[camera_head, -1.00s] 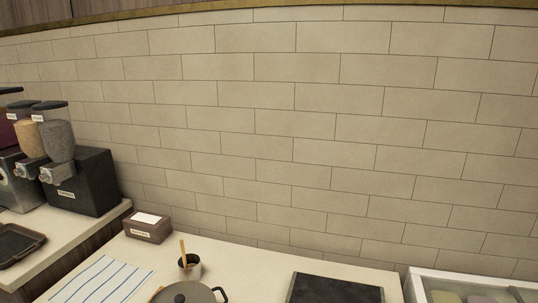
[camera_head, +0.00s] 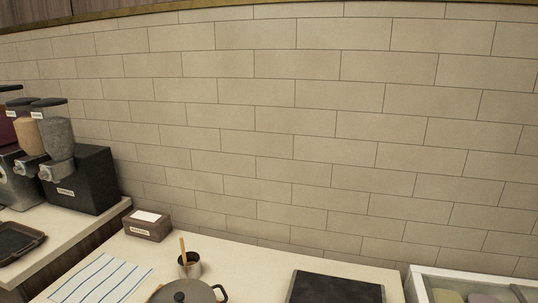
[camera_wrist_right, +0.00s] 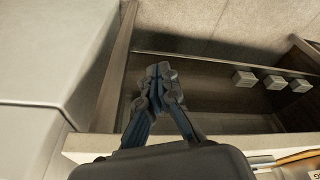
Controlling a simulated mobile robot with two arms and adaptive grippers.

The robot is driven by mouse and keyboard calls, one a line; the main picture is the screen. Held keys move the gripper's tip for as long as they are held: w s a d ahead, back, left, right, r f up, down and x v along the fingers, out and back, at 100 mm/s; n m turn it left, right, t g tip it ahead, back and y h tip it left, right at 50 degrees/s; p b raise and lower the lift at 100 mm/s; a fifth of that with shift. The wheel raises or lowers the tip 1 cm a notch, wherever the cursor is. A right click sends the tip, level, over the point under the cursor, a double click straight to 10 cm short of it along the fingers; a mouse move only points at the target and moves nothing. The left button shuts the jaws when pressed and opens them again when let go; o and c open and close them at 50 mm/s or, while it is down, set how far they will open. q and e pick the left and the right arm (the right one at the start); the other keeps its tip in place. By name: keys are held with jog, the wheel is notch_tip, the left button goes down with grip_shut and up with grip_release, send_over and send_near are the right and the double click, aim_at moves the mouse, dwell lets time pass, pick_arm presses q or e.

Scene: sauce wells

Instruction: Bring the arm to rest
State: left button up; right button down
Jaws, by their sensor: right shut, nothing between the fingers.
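My right gripper (camera_wrist_right: 161,75) shows in the right wrist view. Its dark fingers are closed together with nothing between them. It hangs in front of a dark recess beside a pale block-like surface, apart from what is behind it. Neither arm shows in the head view, and my left gripper is not in either view.
The counter (camera_head: 245,258) holds a lidded pot (camera_head: 182,292), a small cup with a wooden stick (camera_head: 189,268), a labelled box (camera_head: 147,225), a striped cloth (camera_head: 103,280) and a dark board (camera_head: 335,288). Dispensers (camera_head: 80,180) stand left. A white-rimmed case (camera_head: 460,275) is at right.

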jog(key=s+f+g+b, duration=0.1)
jog(key=s+f, duration=0.2)
jog(key=f, duration=0.6)
jog(key=s+f, duration=0.4)
jog(key=f, duration=0.5)
jog(key=s+d+f+b, duration=0.1)
jog(key=s+d+f, duration=0.2)
jog(key=s+f, duration=0.8)
jog(key=shift+s+d+f+g, duration=0.2)
jog(key=shift+s+g, duration=0.2)
jog(key=shift+s, duration=0.4)
